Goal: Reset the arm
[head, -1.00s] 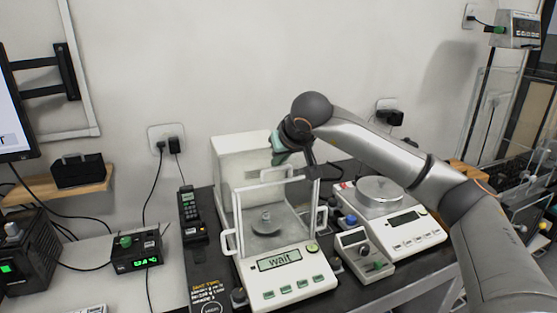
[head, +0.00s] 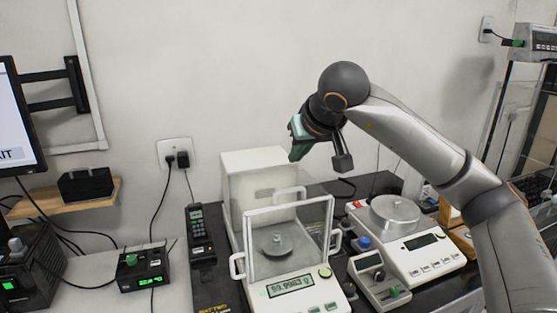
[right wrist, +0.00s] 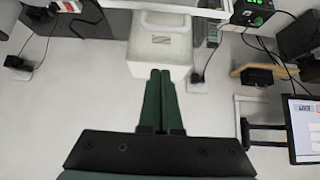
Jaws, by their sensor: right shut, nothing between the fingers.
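My right gripper (head: 296,139) is raised in front of the wall, above and behind the glass-sided analytical balance (head: 284,240). Its green fingers are together with nothing between them, as the right wrist view (right wrist: 159,75) also shows. My left gripper is not in view.
A second balance with a round steel pan (head: 395,212) stands at the right, beside a small grey device (head: 378,280). A dark handset (head: 199,232) stands left of the glass balance. A monitor (head: 18,120) and wooden shelf (head: 62,199) are at the left. The wall space around the gripper is clear.

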